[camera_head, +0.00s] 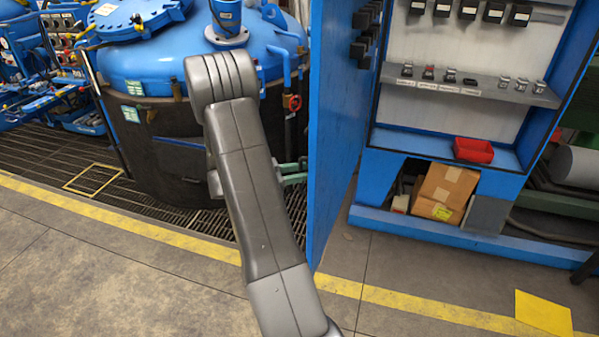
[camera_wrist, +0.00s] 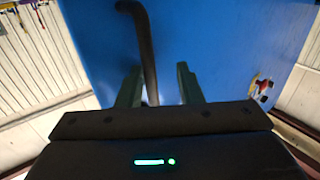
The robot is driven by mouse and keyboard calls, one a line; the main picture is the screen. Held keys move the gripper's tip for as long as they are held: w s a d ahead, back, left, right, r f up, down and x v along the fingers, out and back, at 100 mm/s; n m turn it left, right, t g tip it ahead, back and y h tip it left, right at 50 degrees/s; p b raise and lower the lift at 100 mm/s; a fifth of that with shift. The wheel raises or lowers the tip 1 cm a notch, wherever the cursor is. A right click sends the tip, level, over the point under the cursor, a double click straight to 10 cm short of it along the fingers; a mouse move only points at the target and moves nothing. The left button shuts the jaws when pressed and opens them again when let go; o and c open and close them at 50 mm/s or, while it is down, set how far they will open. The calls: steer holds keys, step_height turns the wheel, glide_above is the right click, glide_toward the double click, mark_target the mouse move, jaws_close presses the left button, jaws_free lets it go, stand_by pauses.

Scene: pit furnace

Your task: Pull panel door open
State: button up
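The blue panel door (camera_head: 338,110) stands swung out from its cabinet, at a wide angle, and the cabinet inside shows. Its blue face also fills the middle of the wrist view (camera_wrist: 225,45). A dark bent bar handle (camera_wrist: 148,50) on the door runs down between the two green fingers of my gripper (camera_wrist: 159,68). The fingers are apart, with a clear gap on the handle's right side. In the head view, my gripper (camera_head: 293,172) is beside the door's left face, partly hidden by my arm. The handle is hidden there.
The blue cabinet (camera_head: 450,226) holds shelves, a red bin (camera_head: 473,150) and a cardboard box (camera_head: 445,190). A large blue-topped furnace vessel (camera_head: 165,70) stands left of the door. Open floor lies in front, crossed by a yellow line (camera_head: 130,222).

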steer(key=b+v, duration=0.2)
steer(key=v, duration=1.2)
steer(key=shift+d+r, duration=0.1)
steer(key=p+x, duration=0.2)
steer(key=x, duration=1.2)
steer(key=shift+s, duration=0.15)
